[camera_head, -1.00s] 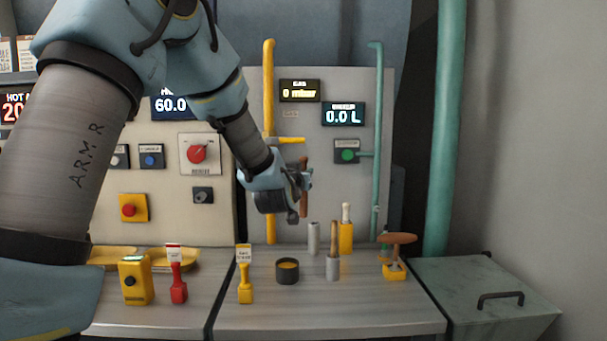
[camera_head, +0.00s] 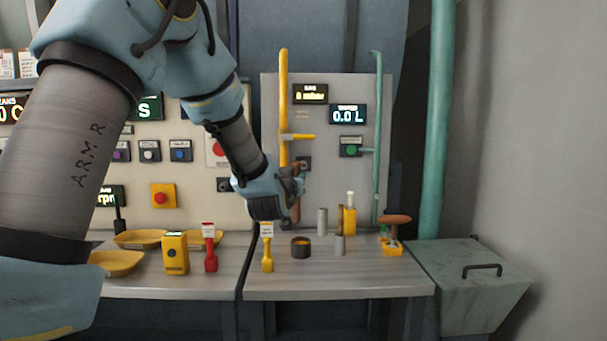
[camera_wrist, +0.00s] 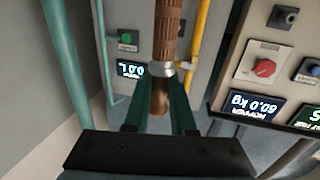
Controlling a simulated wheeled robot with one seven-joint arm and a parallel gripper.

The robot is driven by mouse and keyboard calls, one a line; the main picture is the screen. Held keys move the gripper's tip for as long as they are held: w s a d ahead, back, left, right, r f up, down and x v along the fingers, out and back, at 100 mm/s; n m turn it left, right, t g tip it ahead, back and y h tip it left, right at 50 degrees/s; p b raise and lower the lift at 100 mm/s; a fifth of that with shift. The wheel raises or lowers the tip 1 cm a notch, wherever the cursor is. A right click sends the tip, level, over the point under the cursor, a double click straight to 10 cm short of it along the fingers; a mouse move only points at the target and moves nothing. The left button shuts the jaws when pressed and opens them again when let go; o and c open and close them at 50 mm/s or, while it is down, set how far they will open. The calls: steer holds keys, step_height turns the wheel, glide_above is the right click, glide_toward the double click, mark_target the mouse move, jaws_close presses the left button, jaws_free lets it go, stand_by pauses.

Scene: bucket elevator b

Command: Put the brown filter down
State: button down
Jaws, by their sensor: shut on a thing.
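My gripper (camera_head: 295,184) is shut on the brown filter (camera_head: 297,207), a slim brown rod held upright above the back of the grey metal counter (camera_head: 345,284), in front of the grey panel. In the wrist view the filter (camera_wrist: 168,30) is ribbed, with a pale metal collar and a smoother brown end between the teal fingers of my gripper (camera_wrist: 160,92). In the head view my gripper hides part of the filter.
The counter below holds a yellow tagged stand (camera_head: 267,252), a dark cup (camera_head: 301,249), a grey cylinder (camera_head: 322,222), a brown-handled tool (camera_head: 340,243) and a yellow holder (camera_head: 350,221). A yellow pipe (camera_head: 284,100) rises behind. A lidded bin (camera_head: 475,285) stands right.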

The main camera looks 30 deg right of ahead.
steer(key=w+a+f+n+t+y, duration=0.1)
steer(key=a+f, duration=0.6)
steer(key=a, duration=0.8)
steer(key=w+a+f+n+t+y, duration=0.1)
steer(key=w+a+f+n+y, duration=0.3)
steer(key=a, duration=1)
steer(key=w+a+f+n+t+y, duration=0.1)
steer(key=a+f+y, duration=0.5)
steer(key=a+f, duration=0.6)
steer(key=w+a+n, duration=0.1)
steer(key=w+a, duration=0.1)
steer(key=a, duration=0.1)
steer(key=shift+a+f+n+t, duration=0.2)
steer(key=shift+a+n+t, duration=0.15)
steer(key=shift+n+t, duration=0.05)
steer(key=shift+s, duration=0.15)
